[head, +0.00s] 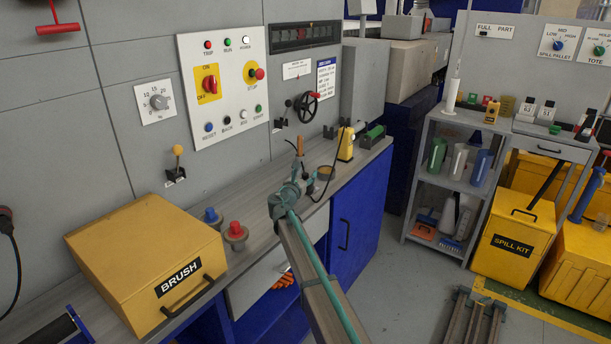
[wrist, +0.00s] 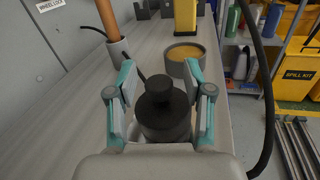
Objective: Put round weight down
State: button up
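The round weight (wrist: 165,118) is dark, with a knob on top, and sits upright between the two teal-edged fingers of my gripper (wrist: 162,105) in the wrist view. The pads lie close along both its sides, and the gripper looks shut on it. In the head view my gripper (head: 292,195) is over the grey bench top (head: 262,232). There the weight is hard to make out behind the gripper. Whether its underside touches anything is hidden.
A round grey pot with a tan top (wrist: 185,60) stands just beyond my right finger. A wooden-handled tool in a holder (wrist: 108,25) is beyond the left one. A yellow device (head: 346,144) with a black cable stands behind. Two knobbed pieces (head: 236,236) and the brush box (head: 150,262) are left.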

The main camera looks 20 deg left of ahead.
jog(key=shift+r, duration=0.1)
jog(key=s+b, duration=0.1)
jog(key=s, duration=1.1)
dwell(0.4)
